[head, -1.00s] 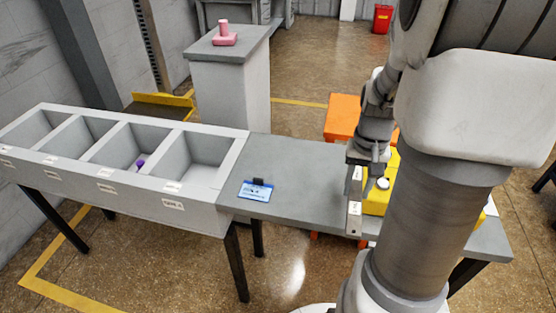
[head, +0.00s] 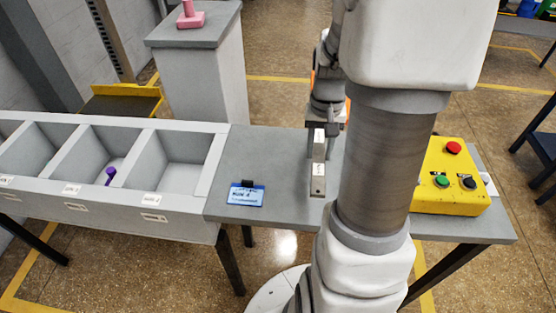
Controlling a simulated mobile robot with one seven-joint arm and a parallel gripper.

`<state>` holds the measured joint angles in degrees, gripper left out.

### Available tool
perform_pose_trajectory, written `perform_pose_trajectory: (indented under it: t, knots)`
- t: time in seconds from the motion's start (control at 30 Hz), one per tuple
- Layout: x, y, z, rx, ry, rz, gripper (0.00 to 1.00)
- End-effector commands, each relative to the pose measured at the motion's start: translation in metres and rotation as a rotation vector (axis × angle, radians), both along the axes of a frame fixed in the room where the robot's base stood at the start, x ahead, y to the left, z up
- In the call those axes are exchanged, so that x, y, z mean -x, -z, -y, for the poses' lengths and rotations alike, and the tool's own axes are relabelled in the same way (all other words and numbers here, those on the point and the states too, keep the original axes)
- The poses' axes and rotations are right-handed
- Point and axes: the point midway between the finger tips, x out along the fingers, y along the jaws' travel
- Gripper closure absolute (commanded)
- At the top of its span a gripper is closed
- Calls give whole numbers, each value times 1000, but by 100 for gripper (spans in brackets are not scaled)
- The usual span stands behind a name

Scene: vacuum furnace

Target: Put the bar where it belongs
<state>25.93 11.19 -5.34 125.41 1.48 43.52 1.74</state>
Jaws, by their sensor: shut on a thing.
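The bar (head: 318,172) is a slim, pale grey piece with small white labels carrying dark marks too small to read. My gripper (head: 321,127) is shut on its upper end, and the bar points down over the grey table (head: 270,160). I cannot tell whether its lower end touches the table. A grey bin row (head: 188,206) with open compartments and small labels stands to the left. The rightmost compartment looks empty; the one left of it holds a purple object (head: 109,175). A blue and white card (head: 246,195) with a black clip lies on the table between bins and bar.
A yellow control box (head: 450,190) with red, green and black buttons sits at the table's right. My arm's thick links hide part of the table. A grey pedestal (head: 205,85) bearing a pink object (head: 188,17) stands behind. The table around the card is clear.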

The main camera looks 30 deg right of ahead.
Motion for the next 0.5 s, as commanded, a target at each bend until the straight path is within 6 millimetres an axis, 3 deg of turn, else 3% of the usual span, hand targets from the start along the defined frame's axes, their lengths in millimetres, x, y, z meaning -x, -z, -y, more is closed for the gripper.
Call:
perform_pose_trajectory:
  t: [0.3,0.5]
  knots:
    - [-64,45,-34,-1,-4,-2,100]
    - [-83,56,-43,1,0,1,100]
